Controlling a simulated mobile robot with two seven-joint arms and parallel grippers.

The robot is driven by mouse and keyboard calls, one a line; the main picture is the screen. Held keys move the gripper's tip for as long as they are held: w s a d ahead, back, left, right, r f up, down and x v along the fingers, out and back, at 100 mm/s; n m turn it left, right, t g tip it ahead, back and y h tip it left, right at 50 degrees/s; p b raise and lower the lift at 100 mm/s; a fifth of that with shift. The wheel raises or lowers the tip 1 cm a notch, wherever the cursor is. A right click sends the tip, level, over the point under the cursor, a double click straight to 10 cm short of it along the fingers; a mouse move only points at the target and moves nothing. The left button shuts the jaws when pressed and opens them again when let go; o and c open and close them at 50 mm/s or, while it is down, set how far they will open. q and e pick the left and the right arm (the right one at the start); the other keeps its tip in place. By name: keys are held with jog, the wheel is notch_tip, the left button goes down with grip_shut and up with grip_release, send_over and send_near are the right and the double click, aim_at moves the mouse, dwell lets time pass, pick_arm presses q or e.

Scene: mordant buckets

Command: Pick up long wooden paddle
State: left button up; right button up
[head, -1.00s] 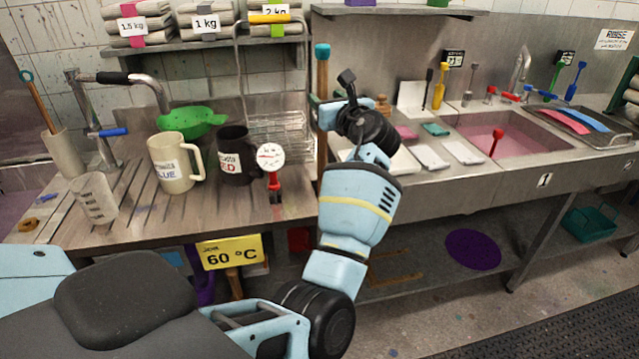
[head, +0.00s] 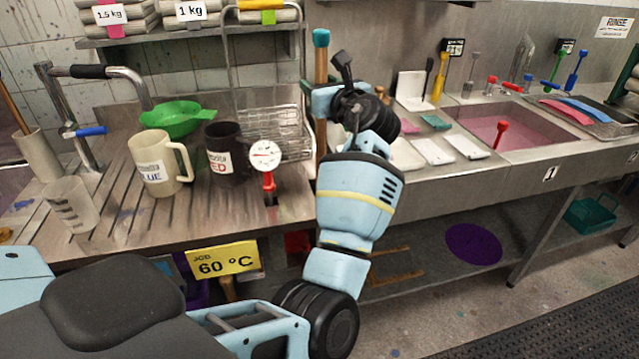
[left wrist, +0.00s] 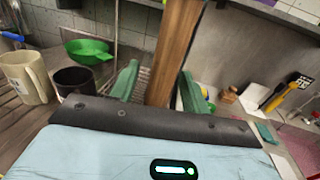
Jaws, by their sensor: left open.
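The long wooden paddle (head: 321,68) stands upright at the right end of the drain bench, with a brown shaft and a teal top end. My left gripper (head: 322,104) is at the shaft in the head view, partly hidden behind my own wrist. In the left wrist view, the brown shaft (left wrist: 178,45) runs between the two green fingers of my left gripper (left wrist: 157,86). The fingers stand apart, one on each side of the shaft, and the gripper is open. The paddle's lower end is hidden behind my arm and the bench. My right gripper is not in view.
A dark jug (head: 226,153), a dial thermometer (head: 265,156), a cream jug (head: 158,163) and a green strainer (head: 178,118) stand left of the paddle. A wire rack (head: 272,128) is close beside it. A pink-filled sink (head: 495,125) lies to the right.

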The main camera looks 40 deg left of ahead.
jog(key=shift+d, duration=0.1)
pick_arm(q)
jog(key=shift+d, duration=0.1)
jog(key=shift+c, duration=0.9)
jog(key=c, duration=0.7)
jog(key=shift+r, duration=0.1)
grip_shut()
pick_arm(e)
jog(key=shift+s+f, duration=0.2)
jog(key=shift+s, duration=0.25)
pick_arm(q)
notch_tip(320, 180, up, 28)
jog(key=p, duration=0.3)
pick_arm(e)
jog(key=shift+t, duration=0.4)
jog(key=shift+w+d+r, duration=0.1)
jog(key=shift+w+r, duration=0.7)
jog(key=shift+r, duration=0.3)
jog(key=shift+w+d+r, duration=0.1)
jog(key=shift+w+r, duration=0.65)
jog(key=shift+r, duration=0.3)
